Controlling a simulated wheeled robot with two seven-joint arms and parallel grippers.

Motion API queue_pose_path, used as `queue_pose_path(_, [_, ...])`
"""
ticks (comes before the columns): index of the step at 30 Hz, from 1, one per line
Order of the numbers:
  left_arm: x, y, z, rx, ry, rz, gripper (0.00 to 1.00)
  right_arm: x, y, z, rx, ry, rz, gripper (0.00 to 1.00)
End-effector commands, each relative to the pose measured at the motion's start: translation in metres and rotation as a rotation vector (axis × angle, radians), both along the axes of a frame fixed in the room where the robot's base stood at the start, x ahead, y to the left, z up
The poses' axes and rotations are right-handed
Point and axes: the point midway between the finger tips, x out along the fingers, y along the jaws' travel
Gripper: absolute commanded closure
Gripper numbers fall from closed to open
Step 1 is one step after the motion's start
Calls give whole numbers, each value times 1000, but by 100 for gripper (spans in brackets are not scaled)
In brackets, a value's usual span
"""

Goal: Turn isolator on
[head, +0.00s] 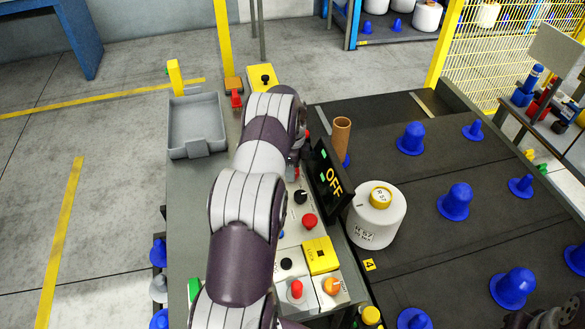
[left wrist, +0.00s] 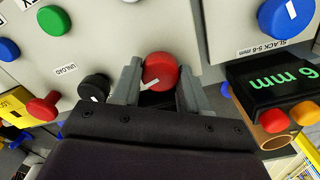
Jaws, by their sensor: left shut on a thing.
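A red round knob (left wrist: 160,68) with a white slanted mark stands on the pale panel in the left wrist view. I take it for the isolator, though no label for it is readable. My left gripper (left wrist: 160,86) is shut on it, one grey finger on each side. In the head view my left gripper (head: 293,166) is mostly covered by my own arm, which also hides the knob. A dark display (head: 333,183) beside it reads OFF.
The control panel also carries a red button (head: 309,221), a black knob (head: 300,197) and a yellow block (head: 320,255). A grey tray (head: 197,122) sits at its far end. A white bobbin (head: 374,222) and several blue pegs stand on the dark deck to the right.

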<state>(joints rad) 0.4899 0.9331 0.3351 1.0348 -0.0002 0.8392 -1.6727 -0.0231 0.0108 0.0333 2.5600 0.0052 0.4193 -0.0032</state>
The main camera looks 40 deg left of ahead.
Motion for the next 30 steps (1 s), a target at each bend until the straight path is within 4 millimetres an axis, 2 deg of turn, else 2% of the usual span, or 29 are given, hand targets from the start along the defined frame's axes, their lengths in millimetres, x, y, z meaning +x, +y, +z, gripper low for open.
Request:
queue_pose_path(13, [1, 1, 1, 2, -3, -245, 86, 0, 0, -2, 0, 0, 0, 57])
queue_pose_path(30, [1, 1, 1, 2, -3, -294, 86, 0, 0, -2, 0, 0, 0, 57])
